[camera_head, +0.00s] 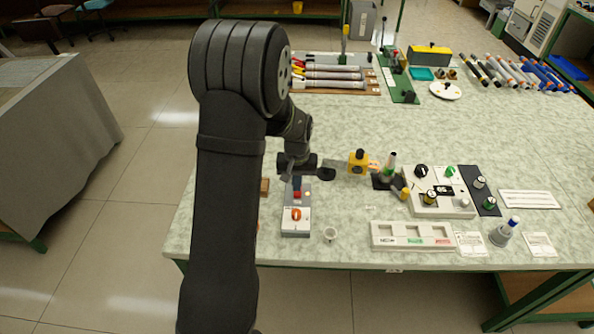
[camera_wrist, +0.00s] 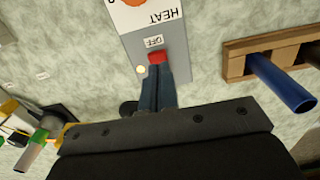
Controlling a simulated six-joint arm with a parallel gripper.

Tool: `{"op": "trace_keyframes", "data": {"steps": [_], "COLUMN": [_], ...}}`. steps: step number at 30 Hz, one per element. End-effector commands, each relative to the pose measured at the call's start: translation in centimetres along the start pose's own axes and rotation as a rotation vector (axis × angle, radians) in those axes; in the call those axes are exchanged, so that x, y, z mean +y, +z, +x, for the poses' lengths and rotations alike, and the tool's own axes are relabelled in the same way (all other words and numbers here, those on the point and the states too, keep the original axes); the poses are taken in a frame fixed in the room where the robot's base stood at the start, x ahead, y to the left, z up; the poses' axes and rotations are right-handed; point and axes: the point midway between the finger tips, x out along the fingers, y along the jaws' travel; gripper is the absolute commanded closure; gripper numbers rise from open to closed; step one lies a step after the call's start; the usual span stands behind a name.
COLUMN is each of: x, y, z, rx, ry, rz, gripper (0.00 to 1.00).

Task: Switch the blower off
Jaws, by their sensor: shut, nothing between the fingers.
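The blower control box (camera_head: 295,225) stands near the front edge of the table. It has a white panel with an orange knob (camera_head: 296,214) labelled HEAT. A red switch or button (camera_wrist: 158,57) sits beside an OFF label on its grey part. My gripper (camera_wrist: 158,72) is shut and empty. Its fingertips are right at the red piece and overlap its lower edge in the wrist view; I cannot tell whether they touch it. In the head view my gripper (camera_head: 297,184) is over the back end of the box, partly hidden by my wrist.
A wooden rack (camera_wrist: 238,66) with a blue rod (camera_wrist: 283,84) stands beside the box. A small white cup (camera_head: 330,234) is to its right. A yellow device (camera_head: 358,161) and a white tray (camera_head: 412,235) stand farther right.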

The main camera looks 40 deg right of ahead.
Motion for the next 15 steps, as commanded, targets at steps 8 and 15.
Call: {"op": "trace_keyframes", "data": {"steps": [8,15], "x": [0.01,0.0], "y": [-0.01,-0.02], "z": [1.6,1.59], "rx": [0.0,0.001], "ry": [0.0,0.0], "rz": [0.0,0.0], "gripper": [1.0,1.0]}}
